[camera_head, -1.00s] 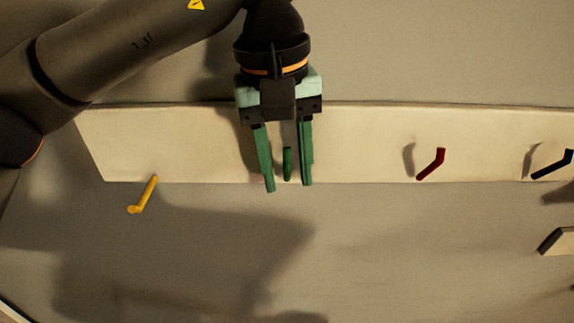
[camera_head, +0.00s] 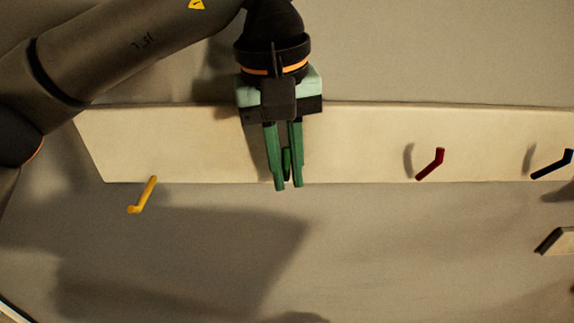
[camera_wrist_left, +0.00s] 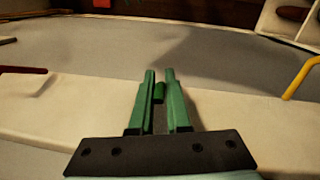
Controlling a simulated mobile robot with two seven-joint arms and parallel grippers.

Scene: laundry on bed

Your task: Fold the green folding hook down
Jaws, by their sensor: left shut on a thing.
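The green folding hook (camera_head: 287,163) is on the pale board in the middle of the head view. My left gripper (camera_head: 288,187) comes down from above, with its green fingers on either side of the hook. The fingers are shut on it, and they hide much of it. In the left wrist view the hook (camera_wrist_left: 159,92) shows as a small green piece between the fingers of my left gripper (camera_wrist_left: 160,72). My right gripper is not in view.
The pale board (camera_head: 350,145) runs across the wall. A yellow hook (camera_head: 144,195) is to the left, a red hook (camera_head: 431,164) and a dark blue hook (camera_head: 553,165) to the right. The wall between yellow and red hooks is otherwise clear.

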